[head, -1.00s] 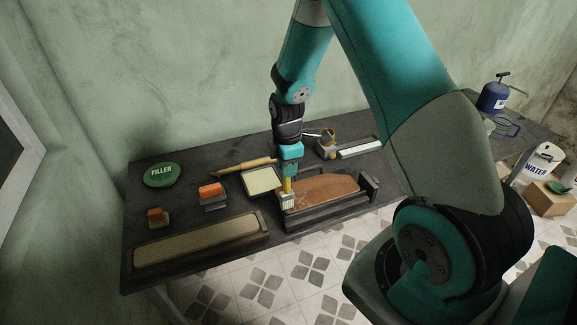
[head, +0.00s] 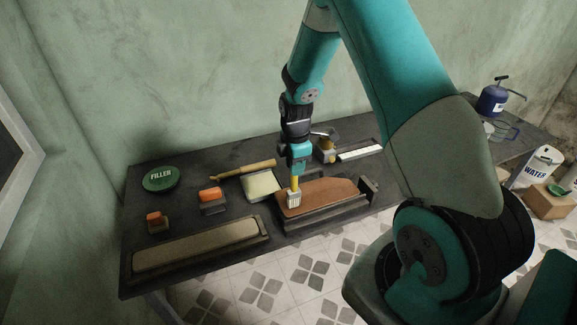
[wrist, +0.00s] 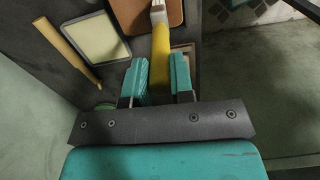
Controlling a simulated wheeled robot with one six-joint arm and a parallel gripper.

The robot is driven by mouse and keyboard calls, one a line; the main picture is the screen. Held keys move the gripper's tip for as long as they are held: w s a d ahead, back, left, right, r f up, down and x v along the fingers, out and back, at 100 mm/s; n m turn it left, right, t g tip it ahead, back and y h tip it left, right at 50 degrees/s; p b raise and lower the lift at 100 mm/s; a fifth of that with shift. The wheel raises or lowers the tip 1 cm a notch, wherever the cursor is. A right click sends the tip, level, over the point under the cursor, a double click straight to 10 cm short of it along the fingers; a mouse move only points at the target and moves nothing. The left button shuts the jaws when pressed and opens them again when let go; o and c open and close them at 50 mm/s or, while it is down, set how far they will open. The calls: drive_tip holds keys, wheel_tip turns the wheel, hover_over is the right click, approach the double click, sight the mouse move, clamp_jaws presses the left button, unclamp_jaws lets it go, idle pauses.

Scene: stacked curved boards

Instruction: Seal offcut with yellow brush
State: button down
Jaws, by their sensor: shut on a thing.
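My gripper (head: 296,168) is shut on the handle of the yellow brush (head: 294,185). In the wrist view the yellow brush (wrist: 160,50) stands between the jaws of my gripper (wrist: 157,75). The brush points down, its pale bristle head at the left end of the brown offcut (head: 325,193). I cannot tell whether the bristles touch the offcut. The offcut lies in a dark holder (head: 325,217) near the table's front edge. In the wrist view only part of the offcut (wrist: 172,10) shows at the top.
A pale square tray (head: 262,184) and a wooden-handled tool (head: 244,169) lie left of the brush. Two orange-topped blocks (head: 210,198), a green filler lid (head: 160,177) and a long pad (head: 197,244) are further left. A metal container (head: 327,150) and a white strip (head: 360,153) lie behind.

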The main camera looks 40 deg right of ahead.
drive_tip(key=shift+d, duration=0.2)
drive_tip(key=shift+s+d, duration=0.25)
drive_tip(key=shift+d, duration=0.5)
drive_tip(key=shift+s+d, duration=0.25)
drive_tip(key=shift+d, duration=0.5)
drive_tip(key=shift+s+d, duration=0.25)
drive_tip(key=shift+d, duration=0.55)
drive_tip(key=shift+s+d, duration=0.2)
drive_tip(key=shift+d, duration=0.65)
drive_tip(key=shift+s+d, duration=0.25)
drive_tip(key=shift+d, duration=0.5)
drive_tip(key=shift+s+d, duration=0.2)
drive_tip(key=shift+d, duration=0.6)
